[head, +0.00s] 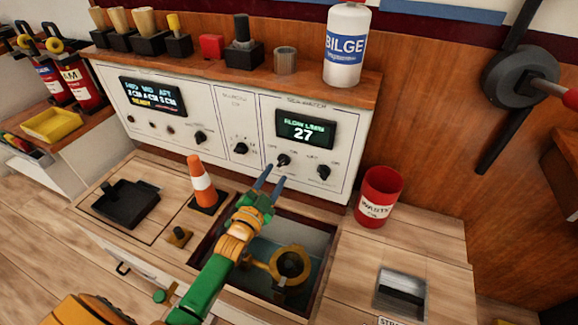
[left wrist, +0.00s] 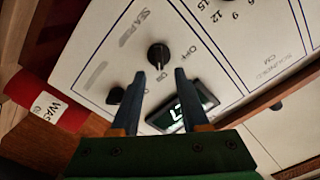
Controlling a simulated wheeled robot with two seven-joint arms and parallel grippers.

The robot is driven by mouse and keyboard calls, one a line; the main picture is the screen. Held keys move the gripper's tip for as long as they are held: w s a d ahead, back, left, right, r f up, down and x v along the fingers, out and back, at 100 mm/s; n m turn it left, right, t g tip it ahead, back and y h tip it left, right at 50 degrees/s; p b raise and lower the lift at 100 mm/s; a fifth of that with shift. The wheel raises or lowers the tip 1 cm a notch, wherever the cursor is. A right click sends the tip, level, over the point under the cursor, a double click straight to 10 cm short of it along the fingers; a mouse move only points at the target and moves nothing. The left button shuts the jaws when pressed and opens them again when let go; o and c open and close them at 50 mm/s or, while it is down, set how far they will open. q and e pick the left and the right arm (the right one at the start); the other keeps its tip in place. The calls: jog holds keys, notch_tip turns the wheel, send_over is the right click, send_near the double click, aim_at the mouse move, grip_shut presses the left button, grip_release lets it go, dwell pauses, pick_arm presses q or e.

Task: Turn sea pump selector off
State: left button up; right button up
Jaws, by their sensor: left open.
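The sea pump selector (head: 284,160) is a small black rotary knob on the white panel, below the green display that reads 27. In the left wrist view the same knob (left wrist: 158,55) sits by a partly readable "SEA PU" label, with OFF and ON marks beside it. I cannot clearly tell which mark its pointer faces. My left gripper (head: 271,178) is open and empty, just in front of and below the knob. In the left wrist view its two blue fingers (left wrist: 160,76) point toward the knob, apart from it. My right gripper is not in view.
Another black knob (head: 323,172) is close by on the right. A red waste bin (head: 377,197) stands right of the panel. An orange cone (head: 201,183) stands left of my left arm. An open recess (head: 325,238) with a brass ring fitting (head: 290,264) lies below the gripper.

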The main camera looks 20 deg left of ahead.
aim_at(282, 164)
pick_arm(q)
jog(key=w, duration=0.2)
jog(key=w+b, duration=0.1)
jog(key=w, duration=0.1)
jog(key=shift+a+f, duration=0.15)
jog(key=shift+c, duration=0.2)
grip_shut()
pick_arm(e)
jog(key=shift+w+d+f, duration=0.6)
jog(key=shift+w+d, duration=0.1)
